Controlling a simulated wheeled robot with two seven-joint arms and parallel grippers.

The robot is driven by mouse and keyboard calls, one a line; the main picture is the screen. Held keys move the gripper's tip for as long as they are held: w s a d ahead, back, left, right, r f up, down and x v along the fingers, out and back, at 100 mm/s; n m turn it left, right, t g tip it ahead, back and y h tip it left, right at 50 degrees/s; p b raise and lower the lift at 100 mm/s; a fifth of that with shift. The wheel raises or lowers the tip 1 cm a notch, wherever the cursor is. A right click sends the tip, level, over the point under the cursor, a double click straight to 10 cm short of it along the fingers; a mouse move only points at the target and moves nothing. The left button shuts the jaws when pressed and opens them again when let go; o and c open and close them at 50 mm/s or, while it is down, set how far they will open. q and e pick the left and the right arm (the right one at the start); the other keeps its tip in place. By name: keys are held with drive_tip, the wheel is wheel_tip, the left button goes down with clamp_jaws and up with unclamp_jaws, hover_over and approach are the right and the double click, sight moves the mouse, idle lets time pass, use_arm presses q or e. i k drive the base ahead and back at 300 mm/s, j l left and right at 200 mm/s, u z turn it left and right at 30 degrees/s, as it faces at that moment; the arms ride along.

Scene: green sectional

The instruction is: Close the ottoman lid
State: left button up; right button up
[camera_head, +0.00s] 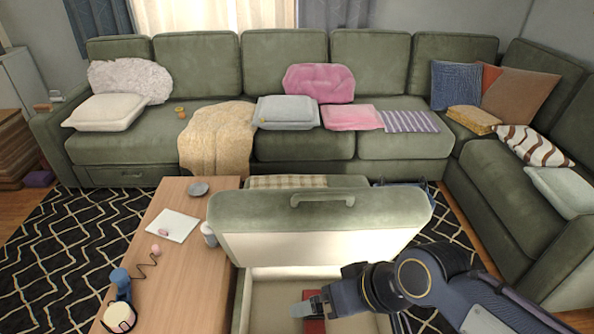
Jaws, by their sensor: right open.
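The ottoman's green lid (250,207) is raised and tilted up, with its handle (322,200) on the upper edge. Its cream underside (320,247) faces me. Below it the ottoman's open box (268,298) shows a pale interior. My right gripper (308,309) is open and low over the box, below the lid's underside and apart from the handle. A red item (314,326) shows just beneath the gripper; part of it is hidden. My right arm covers the box's right part. My left gripper is not in view.
A wooden table (185,270) stands close on the left, with a cup (209,235), a paper (172,225), a dish (198,189) and a blue item (120,280). The green sectional (300,150) runs behind and along the right. Patterned rug (60,250) lies left of the table.

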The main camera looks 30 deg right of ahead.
sight(298, 226)
drive_tip(key=z, duration=1.15)
drive_tip(key=i+u, duration=0.15)
drive_tip(key=u, duration=0.25)
drive_tip(key=i+l+u, duration=0.15)
drive_tip(key=u, duration=0.3)
drive_tip(key=i+l+u, duration=0.15)
drive_tip(key=u, duration=0.25)
drive_tip(key=l, duration=0.1)
